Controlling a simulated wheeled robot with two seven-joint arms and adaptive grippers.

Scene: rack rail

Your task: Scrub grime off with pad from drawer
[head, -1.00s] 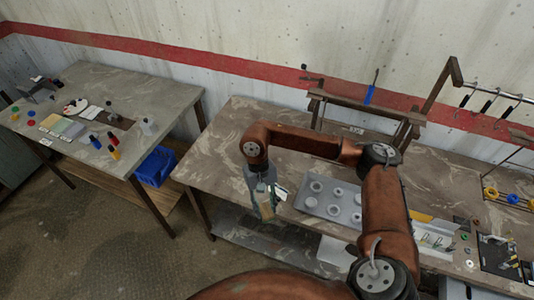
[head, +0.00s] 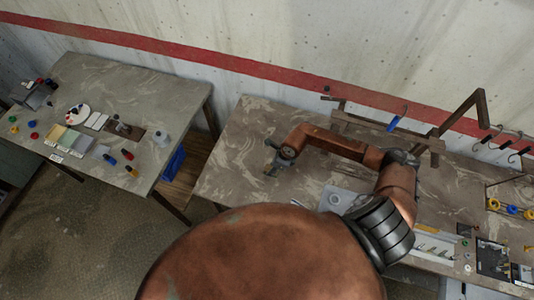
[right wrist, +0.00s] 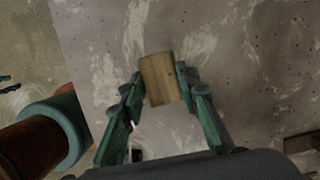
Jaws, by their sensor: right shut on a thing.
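My right gripper (head: 271,168) is over the left part of the marbled grey-brown worktable (head: 245,130). In the right wrist view my right gripper (right wrist: 162,95) is shut on a tan, wood-grained block (right wrist: 159,78), which looks like the pad. The block sits between the green fingertips with the tabletop beyond it; I cannot tell the gap to the table. My left gripper is not in view. I cannot make out a drawer, and no patch is clearly grime among the pale streaks of the tabletop.
A brown rack (head: 380,128) stands at the back. A second table (head: 88,75) at the left holds bottles and cards, with a blue bin (head: 174,165) beside it. The worktable's left end looks clear.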

